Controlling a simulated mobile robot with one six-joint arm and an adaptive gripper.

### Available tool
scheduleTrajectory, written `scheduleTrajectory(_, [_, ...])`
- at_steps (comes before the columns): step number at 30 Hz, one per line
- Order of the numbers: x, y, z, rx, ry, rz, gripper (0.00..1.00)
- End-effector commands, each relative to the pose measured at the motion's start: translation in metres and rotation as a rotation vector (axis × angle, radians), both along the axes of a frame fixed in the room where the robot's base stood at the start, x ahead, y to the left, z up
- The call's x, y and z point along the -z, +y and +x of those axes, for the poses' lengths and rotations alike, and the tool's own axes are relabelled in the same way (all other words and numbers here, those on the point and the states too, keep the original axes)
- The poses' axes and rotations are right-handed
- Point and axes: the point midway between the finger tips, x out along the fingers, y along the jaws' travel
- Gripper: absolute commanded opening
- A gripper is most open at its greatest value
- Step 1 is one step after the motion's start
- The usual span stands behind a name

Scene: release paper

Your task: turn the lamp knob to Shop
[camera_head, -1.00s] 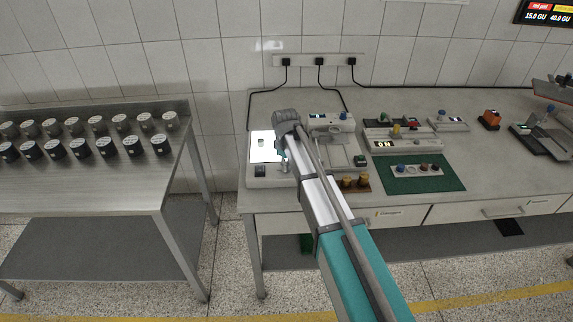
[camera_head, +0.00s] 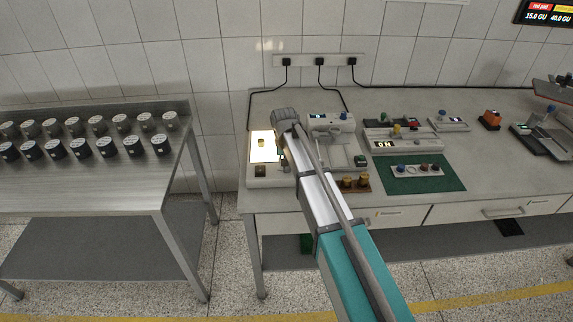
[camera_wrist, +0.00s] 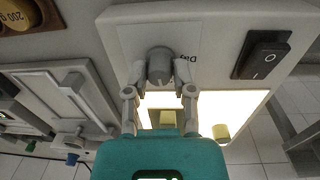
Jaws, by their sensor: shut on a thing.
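The lamp box is a pale housing (camera_head: 268,183) at the left end of the workbench, with a lit panel (camera_head: 260,156) glowing warm yellow. In the wrist view its grey round knob (camera_wrist: 160,64) stands on the pale face, with part of a label, apparently "Day", upside down beside it. My gripper (camera_wrist: 160,78) is shut on the knob, one finger on each side. The rest of the knob's labels are hidden or unreadable. In the head view the knob and fingertips are mostly hidden by my wrist.
A black rocker switch (camera_wrist: 263,55) is on the same face as the knob. A small yellowish cylinder (camera_head: 261,143) stands on the lit panel. A balance (camera_head: 333,122) and brass weights (camera_head: 347,182) stand close on the right. A table with several dark jars (camera_head: 80,147) is at left.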

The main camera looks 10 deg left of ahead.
Motion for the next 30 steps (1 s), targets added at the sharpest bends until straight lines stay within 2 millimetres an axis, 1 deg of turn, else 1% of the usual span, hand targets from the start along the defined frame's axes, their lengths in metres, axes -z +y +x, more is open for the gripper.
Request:
scheduleTrajectory(3, [0.0004,-0.0003,-0.0016,0.067,0.004,-0.001,0.00])
scheduleTrajectory(9, [0.0004,-0.0003,-0.0017,0.136,0.003,-0.001,0.00])
scheduleTrajectory(23, [0.0004,-0.0002,-0.0017,0.155,0.004,-0.001,0.00])
scheduleTrajectory(24, [0.0004,-0.0002,-0.0017,0.155,0.004,-0.001,0.35])
scheduleTrajectory(29, [0.0003,-0.0001,-0.0012,0.154,0.003,-0.001,0.64])
scheduleTrajectory(30, [0.0003,-0.0001,-0.0011,0.154,0.002,0.000,0.67])
